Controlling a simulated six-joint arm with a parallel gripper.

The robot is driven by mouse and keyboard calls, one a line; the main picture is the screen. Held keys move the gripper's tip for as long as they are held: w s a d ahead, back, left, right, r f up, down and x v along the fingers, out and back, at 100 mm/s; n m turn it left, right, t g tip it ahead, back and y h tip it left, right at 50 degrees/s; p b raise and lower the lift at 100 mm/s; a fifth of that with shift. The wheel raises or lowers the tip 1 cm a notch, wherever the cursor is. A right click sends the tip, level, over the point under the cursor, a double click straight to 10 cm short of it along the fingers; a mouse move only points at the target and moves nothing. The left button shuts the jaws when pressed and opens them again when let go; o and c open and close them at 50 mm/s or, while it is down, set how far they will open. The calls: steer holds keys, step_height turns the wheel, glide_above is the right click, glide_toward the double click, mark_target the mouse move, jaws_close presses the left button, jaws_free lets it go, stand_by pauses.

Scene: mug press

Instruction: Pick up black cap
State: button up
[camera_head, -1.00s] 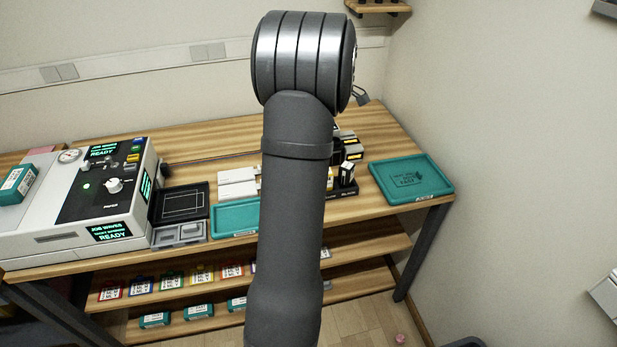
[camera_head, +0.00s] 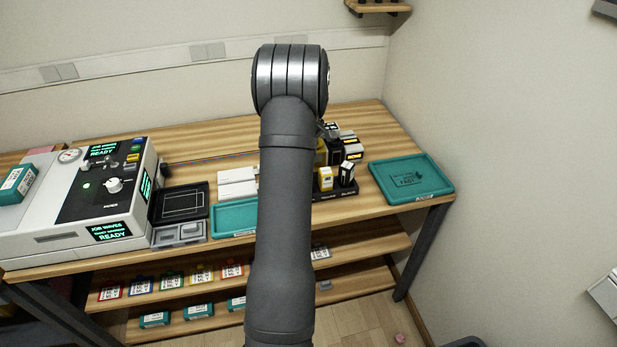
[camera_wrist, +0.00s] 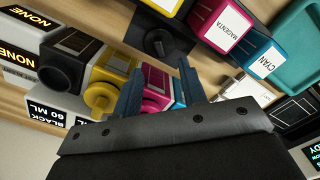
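In the wrist view, a black bottle (camera_wrist: 88,50) has a dark cap-like end (camera_wrist: 60,74) at the left, outside my fingers. A yellow bottle with a yellow round cap (camera_wrist: 100,97) lies between it and my near finger. My gripper (camera_wrist: 158,78) is open, its two dark blue fingers apart with nothing clearly held. A magenta bottle (camera_wrist: 155,84) shows beyond the gap, with a cyan one (camera_wrist: 178,92) beside the right finger. In the head view, my arm hides the gripper; a black-and-white bottle (camera_head: 347,172) stands on the dark rack.
Boxes labelled MAGENTA (camera_wrist: 228,25) and CYAN (camera_wrist: 262,60) stand near the fingers, beside a dark plate with a round part (camera_wrist: 160,42). A teal tray (camera_head: 440,192) lies at the table's right. A white machine (camera_head: 40,235) stands left. Bare wood shows behind the bottles.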

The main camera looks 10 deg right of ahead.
steer(key=shift+s+d+f, duration=0.1)
steer(key=shift+d+f, duration=0.05)
steer(key=shift+f, duration=3.25)
jaws_close()
